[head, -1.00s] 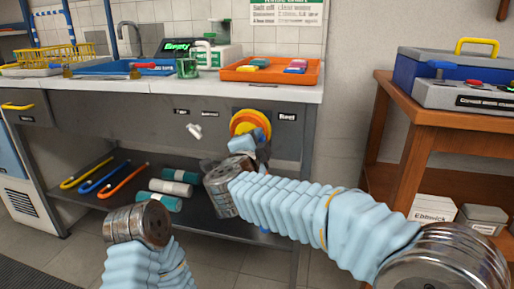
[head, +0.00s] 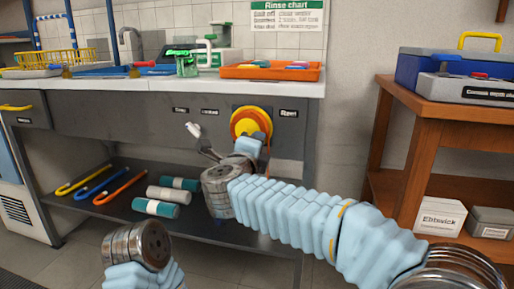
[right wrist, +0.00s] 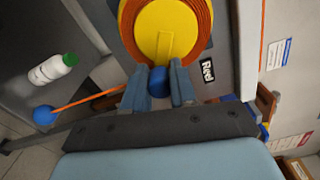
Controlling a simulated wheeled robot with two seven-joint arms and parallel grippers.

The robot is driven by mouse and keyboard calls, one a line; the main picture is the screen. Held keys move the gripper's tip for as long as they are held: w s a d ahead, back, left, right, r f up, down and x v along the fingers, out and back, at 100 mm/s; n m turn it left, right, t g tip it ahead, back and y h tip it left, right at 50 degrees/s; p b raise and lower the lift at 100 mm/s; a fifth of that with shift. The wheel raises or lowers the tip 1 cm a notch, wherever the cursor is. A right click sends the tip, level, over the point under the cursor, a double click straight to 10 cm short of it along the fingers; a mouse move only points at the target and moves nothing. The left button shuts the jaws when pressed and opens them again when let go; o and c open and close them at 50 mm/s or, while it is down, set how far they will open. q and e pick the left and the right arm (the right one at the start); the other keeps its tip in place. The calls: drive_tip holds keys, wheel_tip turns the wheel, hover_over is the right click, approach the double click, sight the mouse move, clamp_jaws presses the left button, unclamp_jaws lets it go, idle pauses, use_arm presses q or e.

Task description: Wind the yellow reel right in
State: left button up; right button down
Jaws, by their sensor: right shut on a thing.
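The yellow reel (head: 249,120) with its orange rim is on the dark front panel of the bench, beside a "Reel" label (head: 288,114). In the right wrist view the reel (right wrist: 165,30) fills the upper middle. My right gripper (right wrist: 158,84) is shut on the reel's blue knob (right wrist: 158,80), at the lower edge of the disc; in the head view the gripper (head: 252,148) partly covers the reel. An orange cord (right wrist: 92,98) with a blue ball (right wrist: 44,115) at its end runs out to the left from near the reel. My left wrist shows at lower left; its jaws are not visible.
The lower shelf (head: 100,212) holds colored hooked rods (head: 120,187) and several bottles (head: 155,208). A white lever (head: 193,129) sticks out left of the reel. An orange tray (head: 240,72) lies on the bench top. A wooden table (head: 440,120) stands at right.

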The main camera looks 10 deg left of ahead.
drive_tip(key=shift+a, duration=0.15)
drive_tip(key=c, duration=0.9)
unclamp_jaws()
drive_tip(key=shift+s, duration=0.1)
drive_tip(key=s, duration=1.3)
drive_tip(key=shift+s+a, duration=0.15)
drive_tip(key=shift+s, duration=0.15)
